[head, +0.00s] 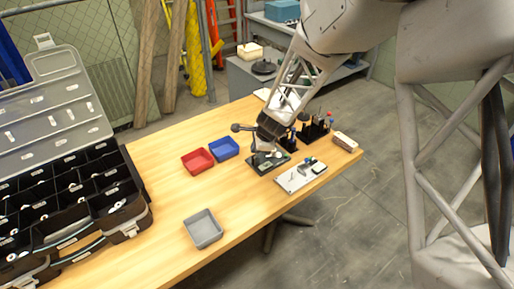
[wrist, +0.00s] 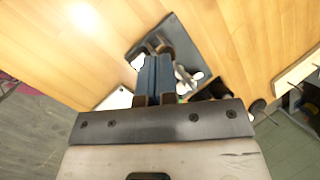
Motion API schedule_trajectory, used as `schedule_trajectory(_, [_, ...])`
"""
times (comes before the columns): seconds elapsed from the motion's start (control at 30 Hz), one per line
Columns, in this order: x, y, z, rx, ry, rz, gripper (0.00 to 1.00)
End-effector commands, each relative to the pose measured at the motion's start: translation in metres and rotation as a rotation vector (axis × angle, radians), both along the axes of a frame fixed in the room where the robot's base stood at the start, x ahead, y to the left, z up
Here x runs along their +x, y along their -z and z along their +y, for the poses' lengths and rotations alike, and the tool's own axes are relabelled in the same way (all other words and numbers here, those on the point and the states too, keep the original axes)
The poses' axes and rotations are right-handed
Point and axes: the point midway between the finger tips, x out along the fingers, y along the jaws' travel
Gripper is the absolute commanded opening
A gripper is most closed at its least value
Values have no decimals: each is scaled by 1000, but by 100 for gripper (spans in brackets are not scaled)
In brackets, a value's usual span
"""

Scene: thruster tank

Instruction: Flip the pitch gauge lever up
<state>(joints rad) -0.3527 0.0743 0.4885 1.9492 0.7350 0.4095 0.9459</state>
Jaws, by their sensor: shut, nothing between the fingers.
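My gripper (head: 266,150) hangs low over a dark plate (head: 256,167) with small parts on it, near the table's far right side. In the wrist view my gripper (wrist: 156,60) shows its two fingers side by side, shut with nothing between them. The dark plate also shows in the wrist view (wrist: 177,27), behind and around the fingertips. Small light and metal parts sit just right of the fingers. I cannot make out which part is the pitch gauge or its lever; the fingers hide part of the plate. Contact with the plate's parts cannot be told.
A light board (head: 291,182) with small devices lies right of the dark plate. A red bin (head: 197,169), a blue bin (head: 223,156) and a grey bin (head: 203,240) stand left. A dark tool holder (head: 313,137) is behind. An open black case (head: 128,226) fills the left; bare wood lies between.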

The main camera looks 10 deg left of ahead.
Motion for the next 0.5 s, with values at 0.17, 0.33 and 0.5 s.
schedule_trajectory(0.17, [-1, 0, 1, 0, 0, 0, 0])
schedule_trajectory(0.33, [-2, 0, 2, -12, -2, -11, 0])
schedule_trajectory(0.5, [-3, 0, 2, -22, 0, -22, 0])
